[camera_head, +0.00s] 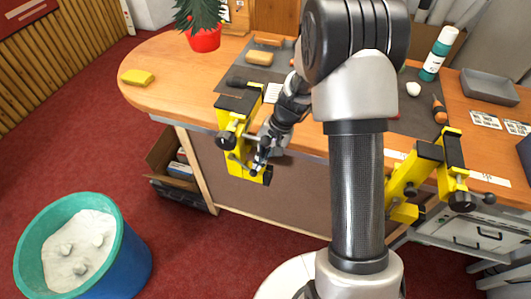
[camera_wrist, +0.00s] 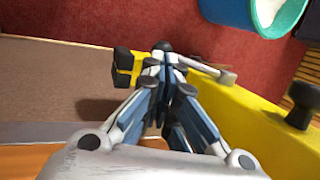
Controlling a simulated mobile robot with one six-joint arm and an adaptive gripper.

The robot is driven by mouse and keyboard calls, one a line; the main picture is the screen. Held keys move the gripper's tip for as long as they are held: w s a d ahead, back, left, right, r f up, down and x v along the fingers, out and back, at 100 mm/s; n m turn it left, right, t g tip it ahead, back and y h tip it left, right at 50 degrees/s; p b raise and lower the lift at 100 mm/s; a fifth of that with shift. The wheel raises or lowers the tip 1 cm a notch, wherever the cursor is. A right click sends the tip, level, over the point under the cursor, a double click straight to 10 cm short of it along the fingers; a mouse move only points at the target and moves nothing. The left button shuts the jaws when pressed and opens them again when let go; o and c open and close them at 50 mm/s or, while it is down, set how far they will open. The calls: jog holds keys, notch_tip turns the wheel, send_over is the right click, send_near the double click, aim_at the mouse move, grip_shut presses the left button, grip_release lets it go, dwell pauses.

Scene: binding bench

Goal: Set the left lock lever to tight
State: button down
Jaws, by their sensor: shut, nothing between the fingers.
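The left yellow clamp (camera_head: 238,127) grips the bench's front edge, left of my arm. In the wrist view its yellow frame (camera_wrist: 245,125) runs along the right side. A lever with a pale rod (camera_wrist: 197,66) and a grey end (camera_wrist: 228,76) lies across this frame, just beyond my fingertips. My gripper (camera_head: 262,160) is low beside the clamp, in front of the bench. In the wrist view my gripper (camera_wrist: 160,62) is shut and empty, its tips close to the lever's left end. I cannot tell whether they touch it. No tight marking is readable.
A second yellow clamp (camera_head: 425,177) is on the bench edge to the right. Black knobs (camera_wrist: 300,118) stick out from the left clamp. A blue-green bin (camera_head: 125,262) stands on the red floor at lower left. A box (camera_head: 175,168) sits below the bench.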

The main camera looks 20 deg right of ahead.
jog(key=shift+a+f, duration=0.15)
jog(key=shift+f, duration=0.25)
jog(key=shift+f, duration=0.1)
jog(key=shift+f+b, duration=0.55)
jog(key=shift+f, duration=0.05)
jog(key=shift+r, duration=0.25)
jog(key=shift+r+p, duration=0.3)
jog(key=shift+p, duration=0.2)
jog(key=d+p+v, duration=0.1)
jog(key=p+v, duration=0.4)
jog(key=v, duration=0.8)
jog(key=shift+s+d+f, duration=0.15)
jog(key=shift+s+f, duration=0.05)
jog(key=shift+s, duration=0.2)
